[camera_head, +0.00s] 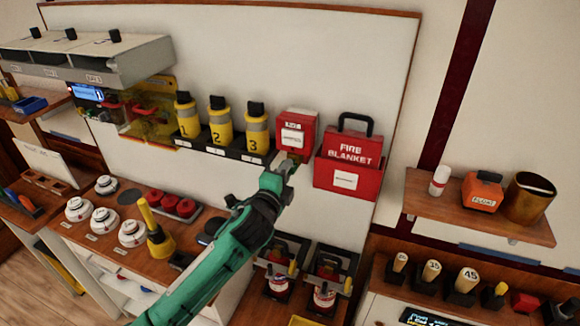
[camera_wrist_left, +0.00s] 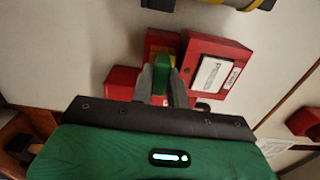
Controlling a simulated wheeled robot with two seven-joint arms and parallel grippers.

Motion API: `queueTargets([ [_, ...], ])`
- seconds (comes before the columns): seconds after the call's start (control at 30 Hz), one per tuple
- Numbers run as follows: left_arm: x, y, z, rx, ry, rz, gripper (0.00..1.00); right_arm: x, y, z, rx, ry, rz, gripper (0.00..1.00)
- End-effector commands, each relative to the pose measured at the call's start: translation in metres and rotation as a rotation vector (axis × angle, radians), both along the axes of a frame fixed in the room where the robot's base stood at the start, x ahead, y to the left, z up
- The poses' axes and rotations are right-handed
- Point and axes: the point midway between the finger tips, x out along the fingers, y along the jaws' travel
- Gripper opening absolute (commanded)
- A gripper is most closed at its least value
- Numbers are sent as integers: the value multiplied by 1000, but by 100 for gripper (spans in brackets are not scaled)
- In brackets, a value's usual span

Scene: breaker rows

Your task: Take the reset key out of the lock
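My left gripper (camera_head: 287,163) is raised at the wall panel, just under a small red box with a white label (camera_head: 295,129). In the left wrist view its two fingers (camera_wrist_left: 163,87) stand on either side of a green piece (camera_wrist_left: 162,68), which looks like the head of the reset key, and appear closed on it. The key is in front of a small red block with yellow on it (camera_wrist_left: 161,46), beside the labelled red box (camera_wrist_left: 215,70). The lock's face is mostly hidden behind the fingers. I cannot tell whether the key sits in it. My right gripper is not in view.
A red fire blanket case (camera_head: 348,160) hangs just right of the gripper. Several numbered yellow canisters (camera_head: 218,130) stand in a black rack to its left. Below are a wooden bench (camera_head: 90,238) with white and red knobs, and a right shelf (camera_head: 475,215).

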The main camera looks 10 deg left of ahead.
Motion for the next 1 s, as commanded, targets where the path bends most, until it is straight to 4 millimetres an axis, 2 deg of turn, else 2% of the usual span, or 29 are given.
queueTargets([
  [0.27, -2, 1, -2, 1, 5, 1, 0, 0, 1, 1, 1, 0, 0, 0],
  [1.0, -24, 5, -5, 2, 10, 1, 0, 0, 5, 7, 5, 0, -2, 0],
])
